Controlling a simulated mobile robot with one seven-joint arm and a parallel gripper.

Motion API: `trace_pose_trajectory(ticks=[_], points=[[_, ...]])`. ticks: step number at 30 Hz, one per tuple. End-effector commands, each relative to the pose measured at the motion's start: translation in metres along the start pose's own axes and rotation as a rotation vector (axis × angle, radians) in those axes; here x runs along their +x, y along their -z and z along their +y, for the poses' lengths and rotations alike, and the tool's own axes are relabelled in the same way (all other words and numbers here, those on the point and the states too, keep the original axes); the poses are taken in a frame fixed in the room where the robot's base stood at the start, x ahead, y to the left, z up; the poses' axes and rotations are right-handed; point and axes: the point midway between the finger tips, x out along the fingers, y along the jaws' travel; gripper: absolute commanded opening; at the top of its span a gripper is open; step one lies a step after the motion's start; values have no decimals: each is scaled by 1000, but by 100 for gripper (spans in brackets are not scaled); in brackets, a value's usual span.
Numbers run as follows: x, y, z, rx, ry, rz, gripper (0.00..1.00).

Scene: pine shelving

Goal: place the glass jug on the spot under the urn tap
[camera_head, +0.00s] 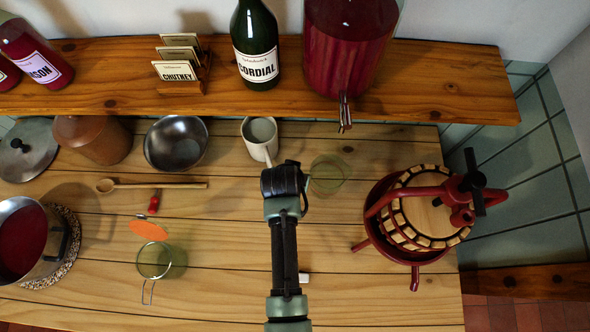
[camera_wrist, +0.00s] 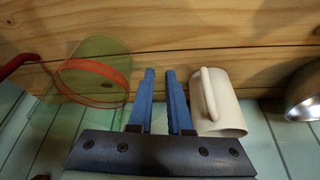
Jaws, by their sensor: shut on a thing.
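The glass jug (camera_head: 328,175) is see-through pale green and shows just right of my gripper (camera_head: 288,182) in the head view. In the wrist view the jug (camera_wrist: 95,78) is left of the fingers, with a red line around its body. My gripper's blue fingers (camera_wrist: 166,85) are close together, shut on the jug at its side; the gripped part is hard to see. The urn (camera_head: 348,45) with dark red liquid stands on the shelf, and its tap (camera_head: 345,113) hangs over the shelf's front edge. The jug is in front of the tap, slightly left. No marked spot is distinguishable.
A white mug (camera_head: 260,137) stands close to my gripper's left, also in the wrist view (camera_wrist: 218,105). A red press (camera_head: 418,215) stands right. A metal bowl (camera_head: 176,143), spoon (camera_head: 150,185) and open jar (camera_head: 155,261) are left. The shelf (camera_head: 430,95) overhangs the back.

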Motion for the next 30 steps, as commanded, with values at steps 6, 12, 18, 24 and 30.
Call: trace_pose_trajectory(ticks=[6, 12, 18, 24, 30], points=[[26, -10, 0, -2, 0, 0, 0], [36, -15, 0, -1, 0, 1, 0], [36, -15, 0, -1, 0, 1, 0], [40, -17, 0, 0, 0, -1, 28], [39, -17, 0, 0, 0, -1, 47]])
